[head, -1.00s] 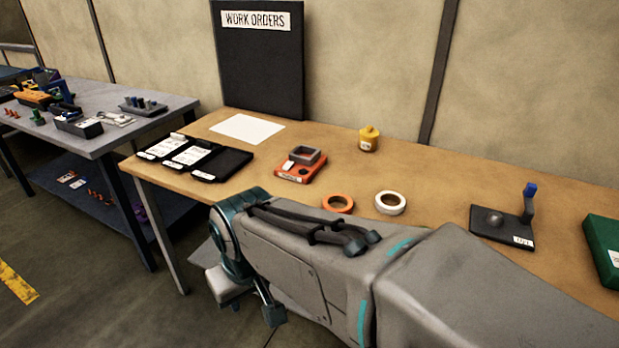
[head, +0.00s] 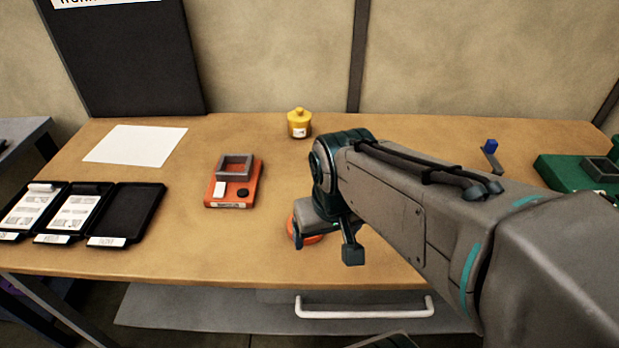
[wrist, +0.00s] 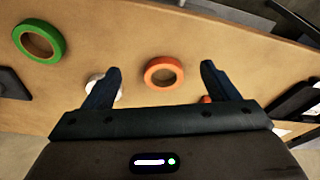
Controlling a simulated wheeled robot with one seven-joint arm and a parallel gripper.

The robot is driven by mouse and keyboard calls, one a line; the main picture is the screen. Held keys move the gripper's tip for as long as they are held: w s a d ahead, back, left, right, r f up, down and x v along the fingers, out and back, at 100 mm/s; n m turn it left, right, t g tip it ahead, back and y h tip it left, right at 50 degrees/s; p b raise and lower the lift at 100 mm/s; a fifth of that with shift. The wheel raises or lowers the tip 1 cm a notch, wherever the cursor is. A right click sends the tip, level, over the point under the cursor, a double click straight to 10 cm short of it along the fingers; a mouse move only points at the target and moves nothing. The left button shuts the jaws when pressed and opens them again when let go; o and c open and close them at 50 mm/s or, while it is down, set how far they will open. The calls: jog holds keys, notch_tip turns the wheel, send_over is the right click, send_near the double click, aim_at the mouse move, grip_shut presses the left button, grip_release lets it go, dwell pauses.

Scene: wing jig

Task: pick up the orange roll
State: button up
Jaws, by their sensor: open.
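The orange roll (wrist: 163,88) lies flat on the wooden table in the wrist view, a ring between my two spread fingers and ahead of the palm. In the head view the orange roll (head: 311,239) is mostly hidden behind my gripper, with only a bit of its rim showing. My gripper (wrist: 160,67) is open and empty. In the head view my gripper (head: 325,247) points down over the table's front part, above the roll. No contact with the roll can be made out.
A white roll (wrist: 97,84) is partly behind the left finger, and a green roll (wrist: 57,45) lies farther left. An orange device (head: 236,195), black trays (head: 128,215), white paper (head: 135,146) and a yellow pot (head: 299,124) share the table (head: 200,260). A green case (head: 562,172) stands right.

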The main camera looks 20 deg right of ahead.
jog(key=o, duration=0.3)
jog(key=w+r+g+p, duration=0.1)
jog(key=w+r+p, duration=0.1)
jog(key=w, duration=0.4)
jog(key=shift+r+h+p, duration=0.15)
jog(key=shift+h+p, duration=0.15)
jog(key=shift+p, duration=0.1)
jog(key=w+f+n+g+p, duration=0.1)
jog(key=w+g+p, duration=0.15)
jog(key=w, duration=0.55)
jog(key=shift+t, duration=0.35)
jog(key=f, duration=1.3)
jog(key=shift+s+d+f+p, duration=0.1)
jog(key=shift+s+f+p, duration=0.2)
jog(key=shift+p, duration=0.1)
jog(key=c, duration=1.1)
